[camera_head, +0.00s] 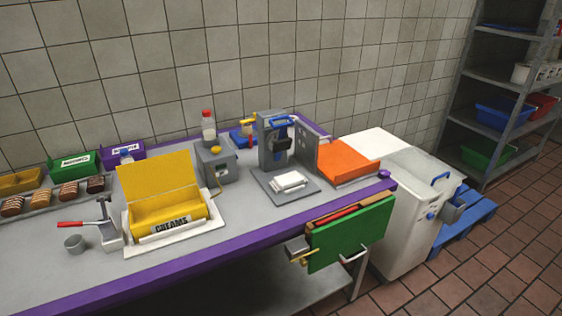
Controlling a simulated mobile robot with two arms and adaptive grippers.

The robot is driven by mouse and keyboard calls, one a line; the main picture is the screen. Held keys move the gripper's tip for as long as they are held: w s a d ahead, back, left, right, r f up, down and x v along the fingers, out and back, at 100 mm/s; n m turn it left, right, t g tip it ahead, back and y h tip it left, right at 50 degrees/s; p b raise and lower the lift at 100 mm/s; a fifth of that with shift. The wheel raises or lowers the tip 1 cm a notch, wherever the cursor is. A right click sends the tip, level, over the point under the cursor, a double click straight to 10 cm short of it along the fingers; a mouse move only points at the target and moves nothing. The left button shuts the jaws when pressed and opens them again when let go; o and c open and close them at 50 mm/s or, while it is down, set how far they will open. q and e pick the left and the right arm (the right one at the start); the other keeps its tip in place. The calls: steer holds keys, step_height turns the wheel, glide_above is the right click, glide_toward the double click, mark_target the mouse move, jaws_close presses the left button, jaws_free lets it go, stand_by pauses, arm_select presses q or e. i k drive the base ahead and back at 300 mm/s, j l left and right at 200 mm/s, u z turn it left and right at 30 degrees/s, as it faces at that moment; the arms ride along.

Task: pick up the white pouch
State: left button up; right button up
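A small flat white item (289,181), which looks like the white pouch or a short stack of pouches, lies on the base plate of a grey machine (272,146) in the head view. The machine has an upright column with blue parts behind the item. The item's top and front edges show and nothing covers them. Neither of my grippers is in the head view.
A yellow "CREAMS" box (160,190) with a raised lid stands left on the purple-edged table (215,253). A grey block (215,163), an orange slab (345,160) and a bottle (208,127) flank the machine. Green boards (350,235) hang at the front edge.

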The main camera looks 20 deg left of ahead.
mark_target(283, 183)
steer(key=i+l+u, duration=0.1)
steer(key=u, duration=0.7)
